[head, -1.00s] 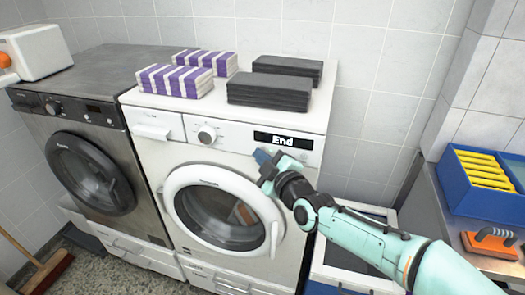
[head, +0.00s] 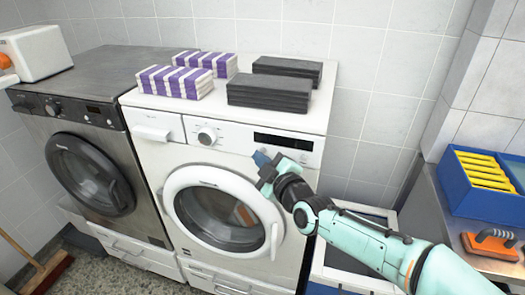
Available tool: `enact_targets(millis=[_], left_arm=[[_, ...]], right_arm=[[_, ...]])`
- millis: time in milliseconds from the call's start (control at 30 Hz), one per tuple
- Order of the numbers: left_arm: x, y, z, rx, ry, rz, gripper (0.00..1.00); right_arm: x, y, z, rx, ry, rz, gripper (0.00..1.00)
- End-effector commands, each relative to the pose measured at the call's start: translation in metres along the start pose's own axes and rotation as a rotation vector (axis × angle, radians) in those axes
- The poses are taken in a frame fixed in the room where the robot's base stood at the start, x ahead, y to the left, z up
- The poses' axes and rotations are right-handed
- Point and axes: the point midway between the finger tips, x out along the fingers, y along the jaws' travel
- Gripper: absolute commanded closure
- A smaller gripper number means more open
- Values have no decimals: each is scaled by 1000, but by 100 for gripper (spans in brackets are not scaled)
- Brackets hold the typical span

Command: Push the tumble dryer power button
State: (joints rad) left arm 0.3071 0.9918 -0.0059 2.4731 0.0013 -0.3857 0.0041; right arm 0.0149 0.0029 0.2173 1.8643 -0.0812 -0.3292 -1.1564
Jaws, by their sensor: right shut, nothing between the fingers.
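The white front-loading machine (head: 150,153) stands in the middle of the head view, with a round door, a dial (head: 207,136) and a dark display (head: 283,141) on its panel. The display shows no readable text. My right gripper (head: 261,158) is shut and empty, its blue fingertips at the panel just below the left end of the display. The fingers hide the panel there, and I cannot tell whether they touch it. No power button is clearly visible. My left gripper is out of view.
Striped purple-and-white towels (head: 176,82) and dark grey towels (head: 270,92) are stacked on the white machine. A dark grey machine (head: 85,160) stands at left.

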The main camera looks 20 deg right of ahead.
Motion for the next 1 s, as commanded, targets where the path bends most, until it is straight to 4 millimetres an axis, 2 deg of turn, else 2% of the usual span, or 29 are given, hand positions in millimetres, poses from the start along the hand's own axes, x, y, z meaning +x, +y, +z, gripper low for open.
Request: enact_targets(millis=[400,1000], left_arm=[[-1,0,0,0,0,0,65],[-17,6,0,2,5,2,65]], right_arm=[[-5,-3,-4,0,1,0,100],[-43,-31,-32,0,1,-1,100]])
